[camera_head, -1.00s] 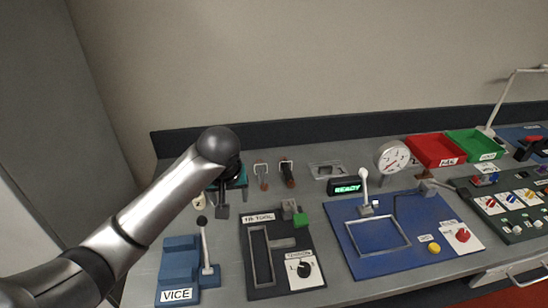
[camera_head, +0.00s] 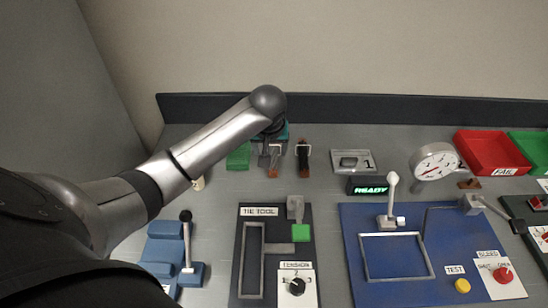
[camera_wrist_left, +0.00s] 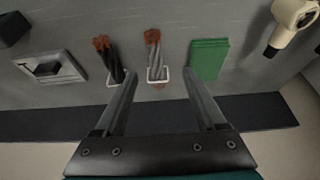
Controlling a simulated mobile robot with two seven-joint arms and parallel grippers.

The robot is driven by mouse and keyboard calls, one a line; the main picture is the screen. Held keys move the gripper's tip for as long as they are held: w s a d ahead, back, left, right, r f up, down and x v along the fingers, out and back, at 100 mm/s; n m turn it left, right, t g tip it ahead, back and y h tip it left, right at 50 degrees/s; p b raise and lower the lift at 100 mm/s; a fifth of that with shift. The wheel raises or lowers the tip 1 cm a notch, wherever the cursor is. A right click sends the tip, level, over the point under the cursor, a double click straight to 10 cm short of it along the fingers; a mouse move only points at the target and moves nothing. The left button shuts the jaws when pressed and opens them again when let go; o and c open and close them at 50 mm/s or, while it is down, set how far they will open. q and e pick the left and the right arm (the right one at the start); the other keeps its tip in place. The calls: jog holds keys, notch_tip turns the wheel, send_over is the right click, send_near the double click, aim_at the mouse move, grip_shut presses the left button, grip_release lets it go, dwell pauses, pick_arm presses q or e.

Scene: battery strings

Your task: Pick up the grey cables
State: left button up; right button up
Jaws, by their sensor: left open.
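The grey cables (camera_wrist_left: 153,55), a bundle with red-brown ends, lie in a white clip on the grey bench. In the head view the grey cables (camera_head: 273,159) show just below the end of my left arm, partly covered. My left gripper (camera_wrist_left: 160,78) is open and empty. In the left wrist view its two fingers stand on either side of the clip that holds the grey cables; I cannot tell the exact height. My left gripper (camera_head: 274,146) is mostly hidden by its own wrist in the head view. My right gripper is not in view.
A black cable bundle (camera_head: 303,157) lies close to the right of the grey cables. A green block (camera_head: 239,157) lies to their left. The tie tool board (camera_head: 275,270), blue vice (camera_head: 163,250) and blue test board (camera_head: 375,290) are nearer. The back wall ledge (camera_head: 350,108) is close behind.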

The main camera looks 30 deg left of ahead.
aim_at(273, 161)
pick_arm(q)
jog(key=x, duration=0.3)
jog(key=shift+w+f, duration=0.15)
jog(key=shift+f, duration=0.1)
jog(key=shift+w+d+b+x, duration=0.15)
jog(key=shift+b+x, duration=0.35)
jog(key=shift+x, duration=0.8)
jog(key=shift+w+d+b+x, duration=0.15)
jog(key=shift+b+x, duration=0.35)
jog(key=shift+x, duration=0.8)
jog(key=shift+r, duration=0.1)
grip_shut()
